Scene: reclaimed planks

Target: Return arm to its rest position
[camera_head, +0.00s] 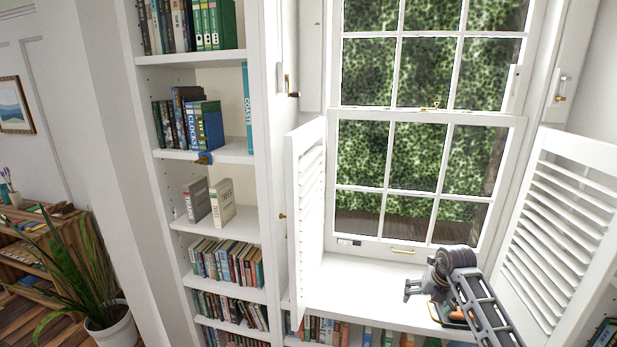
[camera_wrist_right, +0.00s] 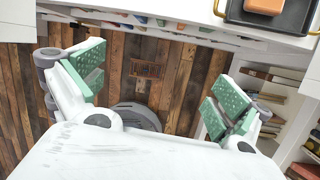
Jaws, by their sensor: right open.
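My right gripper (camera_head: 414,289) is in front of the window, above the white window seat. Its arm comes in from the lower right of the head view. In the right wrist view, the right gripper (camera_wrist_right: 155,87) has its green-padded fingers wide apart, with nothing between them. Plank floor shows beyond the fingers. My left gripper is not in view.
A dark tray (camera_wrist_right: 239,14) with an orange-brown block (camera_wrist_right: 264,5) sits on the white surface; my arm partly hides it in the head view. Louvered shutters (camera_head: 308,210) flank the window. A bookshelf (camera_head: 203,156) stands left, a potted plant (camera_head: 112,329) lower left.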

